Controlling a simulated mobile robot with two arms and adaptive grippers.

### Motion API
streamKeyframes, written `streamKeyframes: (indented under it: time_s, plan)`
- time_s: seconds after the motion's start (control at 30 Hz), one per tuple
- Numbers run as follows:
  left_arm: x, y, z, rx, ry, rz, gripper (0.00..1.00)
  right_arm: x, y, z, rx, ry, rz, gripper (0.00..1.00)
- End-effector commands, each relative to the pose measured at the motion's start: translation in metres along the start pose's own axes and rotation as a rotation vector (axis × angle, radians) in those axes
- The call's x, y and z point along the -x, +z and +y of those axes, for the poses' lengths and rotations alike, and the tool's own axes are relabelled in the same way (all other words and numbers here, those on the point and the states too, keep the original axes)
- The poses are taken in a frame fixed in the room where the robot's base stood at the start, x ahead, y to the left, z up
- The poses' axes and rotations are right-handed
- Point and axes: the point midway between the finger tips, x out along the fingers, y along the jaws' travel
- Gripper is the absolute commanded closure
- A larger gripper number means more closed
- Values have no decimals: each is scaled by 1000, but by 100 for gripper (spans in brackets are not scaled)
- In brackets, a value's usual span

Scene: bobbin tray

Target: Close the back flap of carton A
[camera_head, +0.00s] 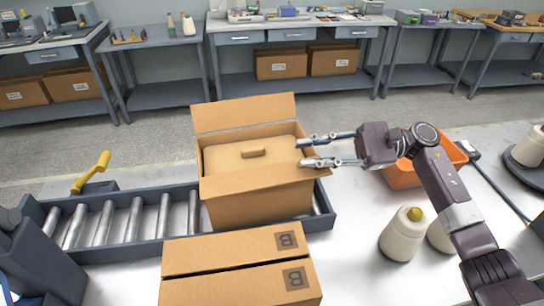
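An open cardboard carton (258,205) stands on the roller conveyor; no letter A is readable on it. Its back flap (243,113) stands up, leaning slightly back. My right gripper (301,154) reaches in from the right, at the carton's right rim. Its two fingers are spread apart with nothing visible held between them. The back flap is left of and behind the fingers, apart from them. My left gripper is not in view.
Cardboard panels marked B (220,252) lie in front of the carton. The roller conveyor (118,248) extends left, near a yellow handle (92,172). An orange bin (402,175) and cream bobbins (402,235) stand right, around my arm. Workbenches line the back.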

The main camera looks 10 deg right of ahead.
Motion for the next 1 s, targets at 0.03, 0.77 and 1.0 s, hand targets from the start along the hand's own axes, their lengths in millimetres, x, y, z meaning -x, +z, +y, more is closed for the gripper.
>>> streamKeyframes:
  time_s: [0.03,0.77,1.0]
  plan:
    - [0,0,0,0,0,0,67,1,0,2,10,14,4,78]
    - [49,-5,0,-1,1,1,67,-75,1,6,18,25,4,78]
    - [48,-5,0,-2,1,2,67,-75,0,6,19,26,4,82]
